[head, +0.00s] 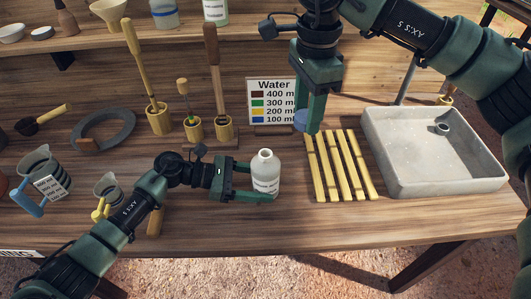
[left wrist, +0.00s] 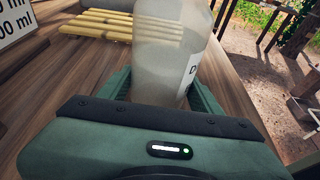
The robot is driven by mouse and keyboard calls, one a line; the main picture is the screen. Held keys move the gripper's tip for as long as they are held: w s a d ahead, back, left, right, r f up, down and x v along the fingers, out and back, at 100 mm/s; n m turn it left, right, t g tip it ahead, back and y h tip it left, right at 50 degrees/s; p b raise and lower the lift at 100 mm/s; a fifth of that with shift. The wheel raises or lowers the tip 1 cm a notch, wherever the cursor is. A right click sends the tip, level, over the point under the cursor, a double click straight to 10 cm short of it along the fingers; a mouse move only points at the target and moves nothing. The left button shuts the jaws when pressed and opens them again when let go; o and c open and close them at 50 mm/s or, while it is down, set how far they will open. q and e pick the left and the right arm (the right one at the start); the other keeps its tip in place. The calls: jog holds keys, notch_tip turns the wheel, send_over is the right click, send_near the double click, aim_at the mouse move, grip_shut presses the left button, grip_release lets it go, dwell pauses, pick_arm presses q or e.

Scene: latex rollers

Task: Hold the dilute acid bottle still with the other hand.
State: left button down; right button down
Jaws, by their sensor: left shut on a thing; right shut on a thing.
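The dilute acid bottle (head: 265,171) is a pale, translucent bottle with a label and an uncapped neck. It stands upright on the wooden table near the front middle. My left gripper (head: 254,196) is shut around its lower body from the left. In the left wrist view the bottle (left wrist: 168,55) rises between the green fingers (left wrist: 160,92), with part of its label at its right side. My right gripper (head: 308,118) is higher up and to the right, shut on a small blue cap (head: 300,120), which is partly hidden by the fingers.
A yellow slatted rack (head: 340,165) lies right of the bottle, with a grey basin (head: 435,155) beyond it. A Water sign (head: 272,101) stands behind. Measuring jugs (head: 42,175) and a small jug (head: 108,188) are at the left. Upright tools in wooden holders (head: 193,128) stand at the back.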

pick_arm(q)
jog(key=shift+c, duration=1.1)
grip_release()
jog(key=shift+a, duration=0.1)
